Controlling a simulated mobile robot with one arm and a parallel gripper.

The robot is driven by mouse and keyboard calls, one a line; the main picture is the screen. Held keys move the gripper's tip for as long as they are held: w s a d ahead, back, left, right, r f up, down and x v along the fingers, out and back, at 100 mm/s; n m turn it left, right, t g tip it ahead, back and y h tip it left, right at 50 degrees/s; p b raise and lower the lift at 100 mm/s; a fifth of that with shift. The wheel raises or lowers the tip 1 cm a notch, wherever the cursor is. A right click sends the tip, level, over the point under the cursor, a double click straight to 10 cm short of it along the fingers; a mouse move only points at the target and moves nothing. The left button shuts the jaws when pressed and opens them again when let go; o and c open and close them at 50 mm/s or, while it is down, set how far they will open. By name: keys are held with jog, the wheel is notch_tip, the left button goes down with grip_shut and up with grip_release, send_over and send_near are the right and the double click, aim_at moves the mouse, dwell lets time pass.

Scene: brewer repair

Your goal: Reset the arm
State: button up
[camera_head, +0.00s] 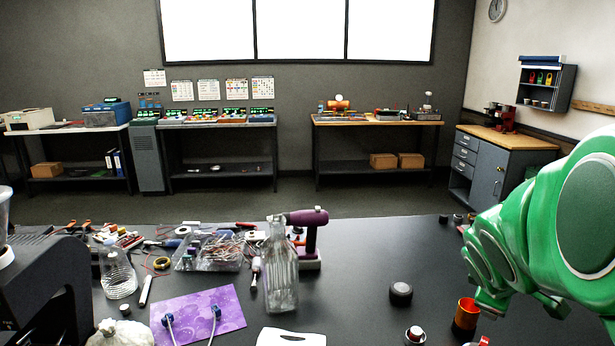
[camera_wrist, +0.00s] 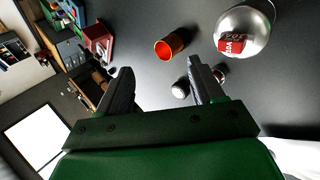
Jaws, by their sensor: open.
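My green arm fills the right side of the head view, over the right end of the dark workbench (camera_head: 362,256). My gripper (camera_wrist: 158,78) shows in the wrist view with its two dark fingers spread wide and nothing between them. In the head view an orange cup (camera_head: 466,313) stands just below and left of my arm. The gripper's fingertips cannot be made out in the head view.
A clear bottle (camera_head: 281,270), purple mat (camera_head: 200,318), dark puck (camera_head: 401,293) and parts tray (camera_head: 213,265) are on the bench. A silver round container (camera_wrist: 244,32) is near the right finger in the wrist view. The bench's back middle is mostly clear.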

jog(key=s+a+f+m+g+y, duration=0.2)
jog(key=s+a+f+m+g, duration=0.1)
jog(key=s+a, duration=0.7)
jog(key=s+a+f+m+g+y, duration=0.3)
jog(key=s+a+m+g, duration=0.1)
jog(key=s+a, duration=0.6)
jog(key=a+m, duration=0.1)
jog(key=a, duration=0.2)
jog(key=shift+s+f+m+y, duration=0.2)
jog(key=shift+f+m+y, duration=0.1)
